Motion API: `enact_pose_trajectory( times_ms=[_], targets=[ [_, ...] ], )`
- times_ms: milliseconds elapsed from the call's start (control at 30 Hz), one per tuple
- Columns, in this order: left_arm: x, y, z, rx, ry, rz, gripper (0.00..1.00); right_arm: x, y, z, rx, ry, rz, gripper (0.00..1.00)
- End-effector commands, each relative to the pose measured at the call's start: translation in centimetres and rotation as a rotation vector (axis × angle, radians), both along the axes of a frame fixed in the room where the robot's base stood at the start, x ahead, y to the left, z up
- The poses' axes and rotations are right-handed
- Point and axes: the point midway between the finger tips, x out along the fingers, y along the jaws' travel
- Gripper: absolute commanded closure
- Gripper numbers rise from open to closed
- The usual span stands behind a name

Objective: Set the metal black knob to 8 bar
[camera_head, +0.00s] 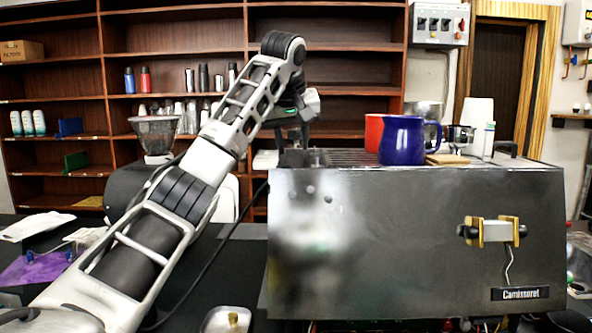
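The brewer (400,245) is a wide dark metal machine at the right, with a "Camissoret" plate low on its near panel. I cannot pick out the metal black knob for certain, and no bar scale is readable. My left arm reaches up from the lower left and bends down at the brewer's top left corner. My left gripper (293,150) is there, dark and small, close to the top edge; its fingertips are not clear, so I cannot tell whether it is open or touching anything. My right gripper is not in view.
A blue pitcher (402,140) and a red cup (374,132) stand on the brewer's top. A silver fitting with gold brackets (496,231) juts from the panel. A grinder (155,135) stands behind my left arm. A small metal tray (226,320) lies in front.

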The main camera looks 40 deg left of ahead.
Motion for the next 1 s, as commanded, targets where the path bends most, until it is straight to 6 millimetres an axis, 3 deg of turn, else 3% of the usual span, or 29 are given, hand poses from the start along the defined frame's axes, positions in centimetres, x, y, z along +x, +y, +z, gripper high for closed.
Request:
enact_pose_trajectory(
  times_ms=[400,600,900,1000],
  targets=[
    [3.2,2.4,-6.1,0.001,0.001,0.003,0.64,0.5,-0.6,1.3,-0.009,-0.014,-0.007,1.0],
    [3.9,2.8,-7.5,0.0,-0.001,0.002,0.64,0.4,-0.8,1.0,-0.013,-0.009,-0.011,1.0],
    [4.0,2.9,-7.7,0.0,-0.003,0.001,0.64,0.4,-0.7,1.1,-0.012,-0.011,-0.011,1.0],
    [4.0,2.9,-7.7,0.001,-0.002,0.002,0.89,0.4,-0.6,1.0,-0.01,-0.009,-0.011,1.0]
  ],
)
